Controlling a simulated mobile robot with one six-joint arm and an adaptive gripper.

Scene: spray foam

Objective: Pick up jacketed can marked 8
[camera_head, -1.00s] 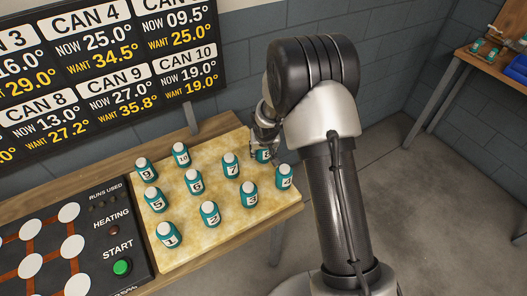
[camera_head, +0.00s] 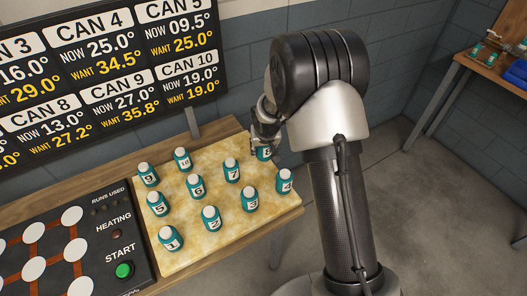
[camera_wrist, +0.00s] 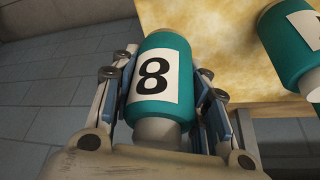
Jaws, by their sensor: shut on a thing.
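The can marked 8 (camera_wrist: 155,80) has a teal jacket and a white label with a black 8. In the wrist view it sits between the two fingers of my gripper (camera_wrist: 165,100), which is shut on it. In the head view the can marked 8 (camera_head: 264,153) shows at the back right of the tan board (camera_head: 215,225), partly hidden by my gripper (camera_head: 262,135). I cannot tell whether it touches the board.
Several other teal cans stand upright on the board; the can marked 4 (camera_head: 285,181) and the can marked 7 (camera_head: 232,170) are nearest. A black panel with a green start button (camera_head: 124,270) lies at the left. A dark temperature sign (camera_head: 100,60) stands behind.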

